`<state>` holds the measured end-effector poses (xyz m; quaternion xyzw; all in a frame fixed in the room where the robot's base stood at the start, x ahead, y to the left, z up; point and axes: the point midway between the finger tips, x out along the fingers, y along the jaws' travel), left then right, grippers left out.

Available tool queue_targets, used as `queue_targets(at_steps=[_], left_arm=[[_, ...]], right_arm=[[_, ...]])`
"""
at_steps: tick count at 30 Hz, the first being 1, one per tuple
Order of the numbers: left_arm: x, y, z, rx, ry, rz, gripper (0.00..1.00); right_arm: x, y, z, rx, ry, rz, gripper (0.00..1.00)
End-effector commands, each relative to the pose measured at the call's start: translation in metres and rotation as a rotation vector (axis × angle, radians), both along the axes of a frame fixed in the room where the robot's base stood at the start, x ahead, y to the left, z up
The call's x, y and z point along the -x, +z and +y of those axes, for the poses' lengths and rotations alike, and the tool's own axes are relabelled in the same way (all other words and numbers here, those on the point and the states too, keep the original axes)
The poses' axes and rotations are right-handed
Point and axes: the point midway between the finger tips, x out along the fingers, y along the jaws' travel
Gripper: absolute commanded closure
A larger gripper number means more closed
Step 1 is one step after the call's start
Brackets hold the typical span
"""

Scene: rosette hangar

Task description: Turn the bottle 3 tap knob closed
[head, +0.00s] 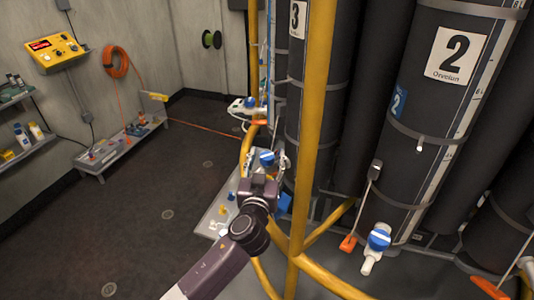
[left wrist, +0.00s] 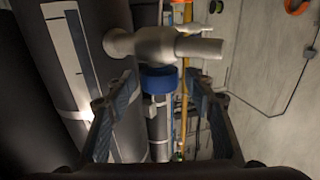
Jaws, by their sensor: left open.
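Bottle 3 (head: 298,90) is a tall dark cylinder with a white number 3 label, partly hidden by a yellow post. Its tap has a blue knob (head: 267,158) low on the bottle. In the left wrist view the blue knob (left wrist: 159,79) sits below a pale tap body (left wrist: 160,46) that points right. My left gripper (head: 265,162) is open at this tap, with a finger on each side of the knob. In the left wrist view, gaps show between the knob and both fingers (left wrist: 150,100). My right gripper is not in view.
A yellow post (head: 316,110) and yellow rails (head: 325,278) stand close to my left arm. Bottle 2 (head: 432,100), with its own blue-knobbed tap (head: 379,238), is at the right. A grey bench (head: 212,218) with small parts lies beside the gripper.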

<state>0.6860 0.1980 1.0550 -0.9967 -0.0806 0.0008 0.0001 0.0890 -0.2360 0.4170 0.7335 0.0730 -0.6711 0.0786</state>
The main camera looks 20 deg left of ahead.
Motion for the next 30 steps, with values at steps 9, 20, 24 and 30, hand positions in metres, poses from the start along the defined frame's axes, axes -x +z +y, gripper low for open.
queue_targets(at_steps=[9,20,24,30], left_arm=[[-0.0074,-0.0004,0.0014,0.001,0.0,0.0,0.51],[-0.0071,-0.0003,0.0014,0.0,0.0,0.0,0.83],[-0.007,-0.0003,0.0013,0.0,0.0,0.0,0.94],[-0.0068,0.0002,0.0015,-0.001,-0.022,0.0,0.94]], right_arm=[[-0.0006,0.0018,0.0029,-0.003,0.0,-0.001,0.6],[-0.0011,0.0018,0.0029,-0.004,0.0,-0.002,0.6],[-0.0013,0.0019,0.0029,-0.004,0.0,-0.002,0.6],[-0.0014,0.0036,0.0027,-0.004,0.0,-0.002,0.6]])
